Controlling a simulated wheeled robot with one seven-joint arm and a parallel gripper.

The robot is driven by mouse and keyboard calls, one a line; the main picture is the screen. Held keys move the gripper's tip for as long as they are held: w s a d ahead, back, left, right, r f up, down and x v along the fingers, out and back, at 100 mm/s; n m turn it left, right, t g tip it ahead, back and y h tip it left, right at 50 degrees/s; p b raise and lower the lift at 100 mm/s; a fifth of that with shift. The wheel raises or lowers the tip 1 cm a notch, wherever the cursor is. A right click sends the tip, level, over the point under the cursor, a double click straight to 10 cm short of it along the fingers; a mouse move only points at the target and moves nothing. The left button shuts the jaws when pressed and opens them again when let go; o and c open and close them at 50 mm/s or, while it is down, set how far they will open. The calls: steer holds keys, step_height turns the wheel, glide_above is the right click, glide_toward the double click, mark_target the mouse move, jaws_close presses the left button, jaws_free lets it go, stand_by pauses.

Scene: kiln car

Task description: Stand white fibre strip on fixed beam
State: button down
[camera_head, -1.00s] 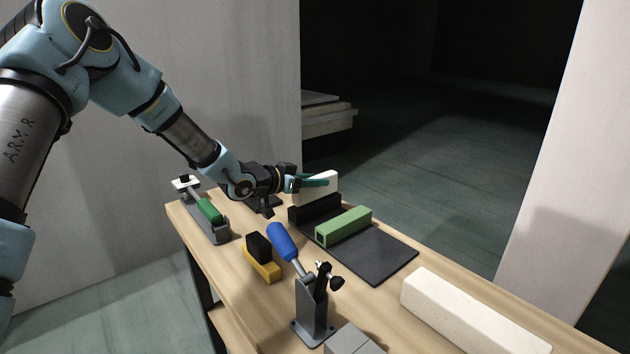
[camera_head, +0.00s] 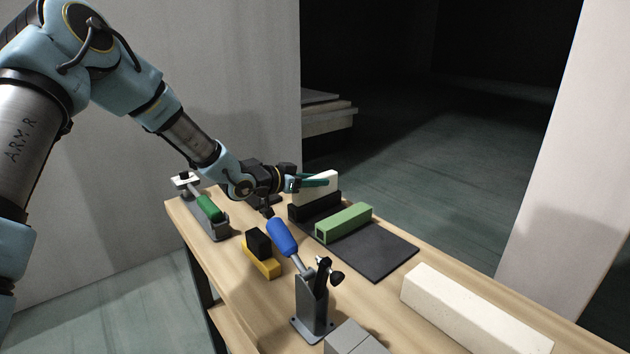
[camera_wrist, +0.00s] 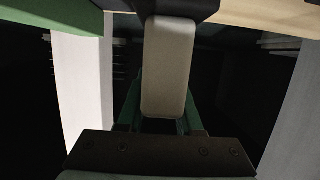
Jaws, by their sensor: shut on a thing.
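The white fibre strip (camera_head: 318,186) is held on edge between the green fingers of my gripper (camera_head: 322,181). It sits directly over the black beam (camera_head: 318,207) at the far end of the dark mat. In the wrist view the strip (camera_wrist: 168,68) stands between the fingers, and its far end meets the black beam (camera_wrist: 178,8). I cannot tell for certain whether it rests on the beam or hangs just above it. My gripper is shut on the strip. A hollow green beam (camera_head: 344,224) lies parallel to the black beam on the mat.
The dark mat (camera_head: 385,256) is bare toward the front right. A long white block (camera_head: 470,308) lies at the right. A clamp with a blue handle (camera_head: 283,240), a yellow-and-black block (camera_head: 262,262) and a green-handled clamp (camera_head: 208,210) stand on the wooden bench (camera_head: 235,290).

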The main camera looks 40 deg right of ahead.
steer(key=c, duration=0.5)
jaws_free()
steer(key=shift+p+v, duration=1.35)
steer(key=shift+v, duration=2.65)
steer(key=b+v, duration=0.2)
steer(key=v, duration=0.8)
steer(key=shift+a, duration=0.4)
steer(key=shift+w+r, duration=0.1)
steer(key=shift+r, duration=0.05)
